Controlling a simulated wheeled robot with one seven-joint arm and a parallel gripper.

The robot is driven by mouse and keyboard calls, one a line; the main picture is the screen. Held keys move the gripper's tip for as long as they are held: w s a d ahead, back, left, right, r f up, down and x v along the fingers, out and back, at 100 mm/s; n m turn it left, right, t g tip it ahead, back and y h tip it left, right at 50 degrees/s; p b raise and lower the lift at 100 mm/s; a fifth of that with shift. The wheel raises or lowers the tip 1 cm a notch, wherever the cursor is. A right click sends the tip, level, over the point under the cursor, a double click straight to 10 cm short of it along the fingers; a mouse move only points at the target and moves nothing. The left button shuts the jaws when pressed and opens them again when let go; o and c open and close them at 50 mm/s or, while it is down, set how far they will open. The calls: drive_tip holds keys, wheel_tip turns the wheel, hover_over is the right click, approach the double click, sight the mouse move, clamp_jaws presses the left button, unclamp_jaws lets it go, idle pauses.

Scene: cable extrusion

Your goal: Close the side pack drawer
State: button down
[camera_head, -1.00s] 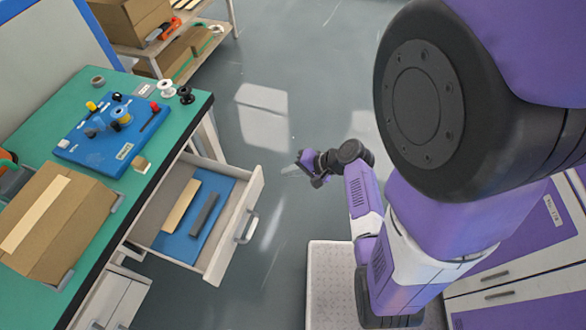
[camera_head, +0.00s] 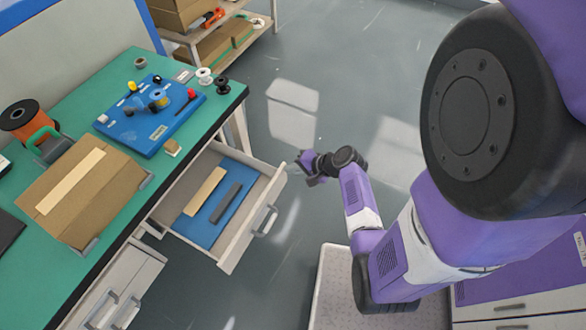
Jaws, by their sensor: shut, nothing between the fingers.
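The side pack drawer (camera_head: 250,236) stands pulled out from under the green workbench. It has a pale grey front with a handle (camera_head: 266,221) on its outer face. Inside on a blue liner lie a tan strip (camera_head: 205,191) and a dark grey strip (camera_head: 226,203). My gripper (camera_head: 297,165) is to the right of the drawer, near its far front corner and apart from the handle. It is shut and empty.
The green workbench (camera_head: 88,98) holds a blue board (camera_head: 150,118) with small parts, a cardboard box (camera_head: 115,205), spools and an orange reel (camera_head: 25,120). A shelf with boxes (camera_head: 205,40) stands at the back. More drawers (camera_head: 112,290) sit below left. Open floor lies beyond my arm.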

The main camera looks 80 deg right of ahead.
drive_tip(key=w+d+b, duration=0.3)
drive_tip(key=w+d, duration=0.1)
drive_tip(key=w, duration=1)
drive_tip(key=w+d+b, duration=0.4)
drive_tip(key=w, duration=0.9)
drive_tip(key=shift+w, duration=0.4)
drive_tip(key=shift+w+r, duration=0.1)
drive_tip(key=shift+r, duration=0.1)
